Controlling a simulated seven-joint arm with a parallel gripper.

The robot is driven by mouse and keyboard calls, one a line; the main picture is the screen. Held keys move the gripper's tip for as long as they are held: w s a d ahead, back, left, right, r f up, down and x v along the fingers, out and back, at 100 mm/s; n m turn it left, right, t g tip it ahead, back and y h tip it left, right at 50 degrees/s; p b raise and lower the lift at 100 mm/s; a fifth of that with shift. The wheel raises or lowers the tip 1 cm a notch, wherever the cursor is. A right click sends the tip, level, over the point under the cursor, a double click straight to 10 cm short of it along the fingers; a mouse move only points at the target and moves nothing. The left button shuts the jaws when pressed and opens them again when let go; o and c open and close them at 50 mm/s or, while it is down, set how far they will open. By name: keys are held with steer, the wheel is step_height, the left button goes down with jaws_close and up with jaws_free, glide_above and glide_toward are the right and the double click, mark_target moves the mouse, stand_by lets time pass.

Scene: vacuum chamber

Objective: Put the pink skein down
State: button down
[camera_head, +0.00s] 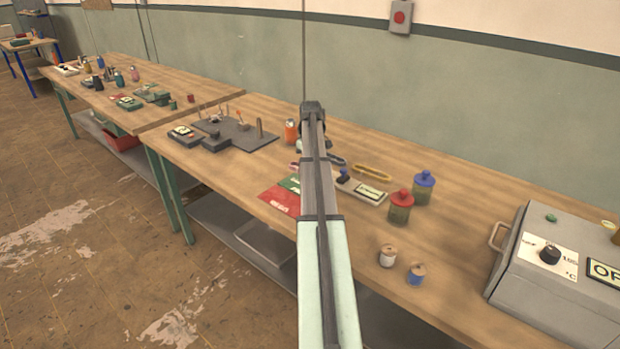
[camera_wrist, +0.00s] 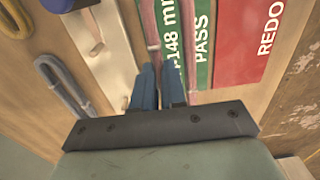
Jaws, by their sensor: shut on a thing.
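The pink skein (camera_wrist: 152,24) is a long loop; in the wrist view its two strands run up the picture from between my fingertips (camera_wrist: 158,84). My gripper is shut on its near end. One strand lies over the left edge of the green PASS area (camera_wrist: 203,50), the other across the green. The red REDO area (camera_wrist: 248,40) is to the right. I cannot tell whether the skein touches the surface. In the head view a bit of pink skein (camera_head: 293,166) shows left of my arm, which hides the gripper and most of the skein.
A grey-blue skein (camera_wrist: 65,85) and a yellow skein (camera_wrist: 14,18) lie left in the wrist view, beyond a pale pegged plate (camera_wrist: 108,60). Red-lidded (camera_head: 400,208) and blue-lidded (camera_head: 424,189) jars and two spools (camera_head: 388,257) stand right of my arm.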

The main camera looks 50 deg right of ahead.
steer(key=shift+f, duration=2.65)
steer(key=shift+f, duration=0.15)
steer(key=c, duration=1.2)
jaws_free()
step_height(320, 180, up, 12)
steer(key=shift+r, duration=0.2)
